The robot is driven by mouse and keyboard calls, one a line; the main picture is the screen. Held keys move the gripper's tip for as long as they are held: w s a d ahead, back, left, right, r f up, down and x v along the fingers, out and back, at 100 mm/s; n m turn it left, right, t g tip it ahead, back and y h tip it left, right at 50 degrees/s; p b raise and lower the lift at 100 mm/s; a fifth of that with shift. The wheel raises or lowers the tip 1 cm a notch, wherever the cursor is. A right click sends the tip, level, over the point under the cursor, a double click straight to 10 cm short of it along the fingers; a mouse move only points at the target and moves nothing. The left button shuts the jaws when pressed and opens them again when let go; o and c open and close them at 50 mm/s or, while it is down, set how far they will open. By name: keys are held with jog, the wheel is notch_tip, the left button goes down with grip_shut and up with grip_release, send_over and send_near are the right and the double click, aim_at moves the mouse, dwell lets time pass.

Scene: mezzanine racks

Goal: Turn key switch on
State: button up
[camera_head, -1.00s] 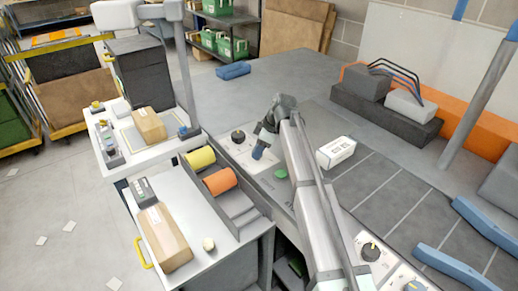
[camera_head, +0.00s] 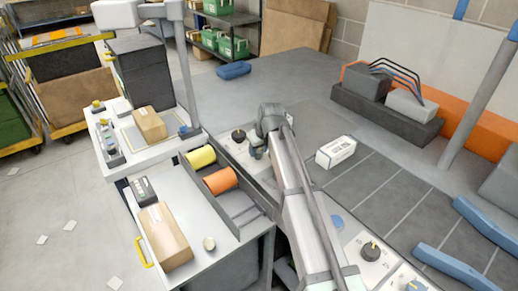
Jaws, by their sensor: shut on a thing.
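My gripper (camera_head: 257,153) is low over the pale control panel (camera_head: 234,149) on the left edge of the grey bench. It is shut at the panel, on what appears to be the key switch; the jaws and arm hide the switch, so its turn position cannot be told. A black rotary knob (camera_head: 238,135) on a light plate is just left of my gripper, apart from it. My arm comes in from the lower right and covers part of the panel.
A white box (camera_head: 336,152) lies right of my arm. Another dark knob (camera_head: 370,250) and a blue round part (camera_head: 337,222) are nearer the front. The bench behind is mostly clear.

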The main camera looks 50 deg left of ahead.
jog(key=m+t, duration=0.1)
jog(key=m, duration=0.2)
jog(key=shift+s+m+h, duration=0.15)
jog(key=shift+m+h, duration=0.15)
jog(key=shift+a+m+t+h, duration=0.1)
jog(key=shift+m+t+h, duration=0.45)
jog(key=shift+m, duration=1.25)
jog(key=shift+t, duration=0.35)
jog(key=o, duration=1.1)
jog(key=shift+c, duration=0.2)
jog(key=v, duration=1.3)
jog(key=shift+d+r, duration=0.25)
jog(key=shift+r, duration=0.1)
